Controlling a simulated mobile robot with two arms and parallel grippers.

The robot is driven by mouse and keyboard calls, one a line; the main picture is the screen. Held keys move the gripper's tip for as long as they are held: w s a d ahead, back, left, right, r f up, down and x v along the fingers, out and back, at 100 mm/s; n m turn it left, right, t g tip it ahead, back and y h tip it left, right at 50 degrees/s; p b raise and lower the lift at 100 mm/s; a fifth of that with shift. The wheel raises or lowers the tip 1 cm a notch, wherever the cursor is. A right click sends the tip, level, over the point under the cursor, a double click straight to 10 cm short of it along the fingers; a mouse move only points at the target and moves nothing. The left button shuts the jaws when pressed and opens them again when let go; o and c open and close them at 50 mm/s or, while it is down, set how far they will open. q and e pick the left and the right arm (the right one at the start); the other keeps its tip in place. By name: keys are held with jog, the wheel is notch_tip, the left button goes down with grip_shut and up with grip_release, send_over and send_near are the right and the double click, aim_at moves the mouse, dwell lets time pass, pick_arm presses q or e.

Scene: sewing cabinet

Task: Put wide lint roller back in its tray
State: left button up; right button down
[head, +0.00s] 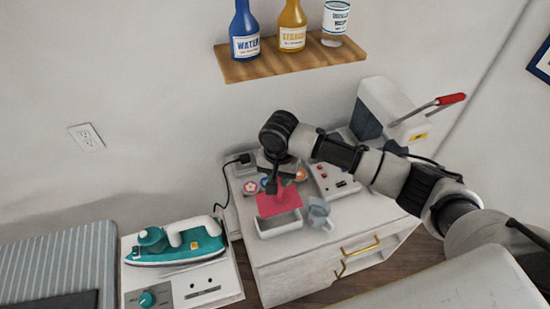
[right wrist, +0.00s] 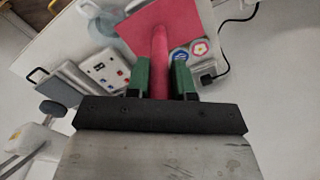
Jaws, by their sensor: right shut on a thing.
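The wide lint roller shows as a pink-red sheet (head: 280,202) with a pink handle. In the right wrist view its handle (right wrist: 160,60) stands between the green fingers of my right gripper (right wrist: 160,82), which is shut on it. In the head view my right gripper (head: 279,178) is above the cabinet top and holds the roller over a white tray (head: 279,228). The roller's broad head covers the tray's back part. I cannot tell if it touches the tray. My left gripper is not in view.
A small grey-blue jug (head: 319,212) stands right beside the tray. Round coloured spools (head: 251,187) and a white control box (head: 333,178) are behind. A teal iron (head: 175,243) rests at left. A wooden shelf (head: 290,62) with bottles hangs above.

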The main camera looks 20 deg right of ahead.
aim_at(279, 202)
notch_tip(279, 202, down, 4)
jog(key=b, duration=0.4)
jog(key=shift+f, duration=0.4)
notch_tip(279, 202, down, 4)
jog(key=shift+r+b, duration=0.2)
jog(key=shift+b, duration=0.45)
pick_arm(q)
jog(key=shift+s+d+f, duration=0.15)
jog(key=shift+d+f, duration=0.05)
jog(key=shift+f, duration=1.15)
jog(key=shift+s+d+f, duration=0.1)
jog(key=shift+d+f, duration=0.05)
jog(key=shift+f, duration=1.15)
pick_arm(e)
jog(key=shift+f, duration=0.4)
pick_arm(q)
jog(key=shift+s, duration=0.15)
pick_arm(e)
jog(key=shift+f, duration=0.55)
jog(key=c, duration=0.9)
grip_release()
